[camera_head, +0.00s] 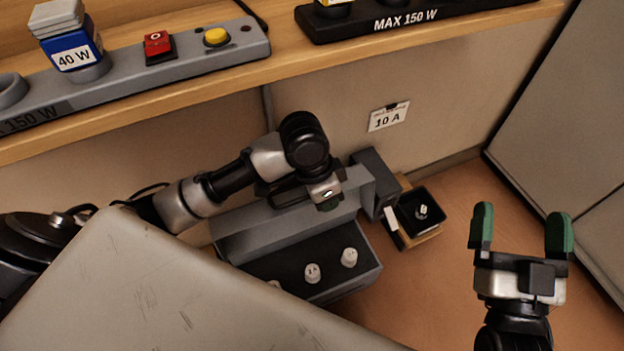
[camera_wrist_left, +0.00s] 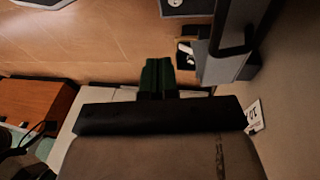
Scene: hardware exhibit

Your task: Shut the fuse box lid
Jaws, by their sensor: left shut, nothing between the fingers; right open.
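The grey fuse box (camera_head: 370,280) stands low against the wall, with several white fuses (camera_head: 312,272) showing inside. Its grey lid (camera_head: 245,222) is open, raised along the back side of the box. My left gripper (camera_head: 329,200) is shut and empty, over the right part of the lid; whether it touches the lid I cannot tell. Its green fingers are together in the left wrist view (camera_wrist_left: 157,75). My right gripper (camera_head: 521,232) is open and empty, to the right of the box, away from it.
A small black tray (camera_head: 437,222) with a white fuse (camera_head: 422,211) stands right of the box. A wooden shelf (camera_head: 210,88) with power strips runs above, and a "10 A" label (camera_head: 388,116) is on the wall. A grey surface (camera_head: 150,290) hides the box's front left. Floor is clear near my right gripper.

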